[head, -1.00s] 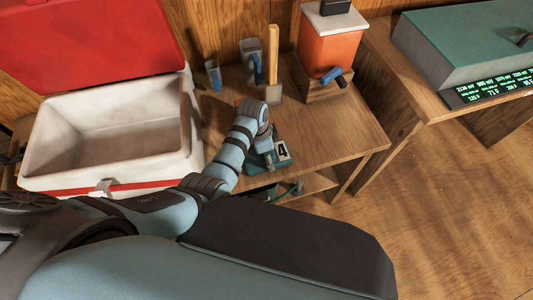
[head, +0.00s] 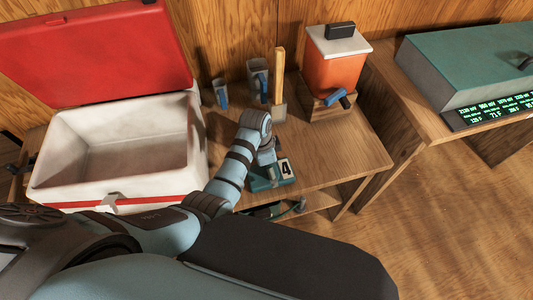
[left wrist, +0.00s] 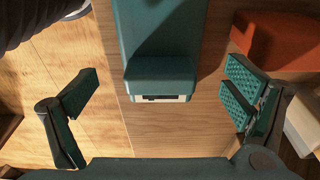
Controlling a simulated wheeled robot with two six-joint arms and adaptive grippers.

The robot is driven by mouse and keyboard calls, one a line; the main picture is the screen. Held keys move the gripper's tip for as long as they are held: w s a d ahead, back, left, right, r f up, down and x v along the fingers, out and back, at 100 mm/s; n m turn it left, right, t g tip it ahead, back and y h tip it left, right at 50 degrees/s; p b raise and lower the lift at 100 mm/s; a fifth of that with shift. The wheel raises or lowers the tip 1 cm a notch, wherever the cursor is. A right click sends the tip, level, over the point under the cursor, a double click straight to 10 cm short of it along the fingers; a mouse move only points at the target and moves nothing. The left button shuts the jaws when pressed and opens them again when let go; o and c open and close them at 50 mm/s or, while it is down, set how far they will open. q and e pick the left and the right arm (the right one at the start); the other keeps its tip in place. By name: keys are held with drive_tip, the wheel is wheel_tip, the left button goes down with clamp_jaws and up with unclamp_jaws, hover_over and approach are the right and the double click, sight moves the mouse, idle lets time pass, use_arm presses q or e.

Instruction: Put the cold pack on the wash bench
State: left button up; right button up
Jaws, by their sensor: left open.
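Nothing in view can be surely identified as the cold pack. A small wooden bench (head: 345,150), possibly the wash bench, stands right of the cooler. My left arm reaches over its front part. My left gripper (left wrist: 160,80) is open in the left wrist view, with its fingers wide apart on either side of a teal block with a pale label. The fingers do not touch the block. My right gripper is out of view.
An open white cooler (head: 60,172) with a red lid (head: 100,50) stands at the left. An orange drink jug (head: 335,72), cups (head: 221,93) and a wooden-handled tool (head: 279,75) occupy the bench's back. A second bench (head: 420,120) at the right bears a large teal box (head: 465,65).

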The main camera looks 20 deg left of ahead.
sight(265, 174)
use_arm(q)
wheel_tip(265, 174, up, 8)
drive_tip(key=a+p, duration=0.1)
drive_tip(key=p, duration=0.1)
drive_tip(key=shift+s+r, duration=0.25)
drive_tip(key=shift+s, duration=0.1)
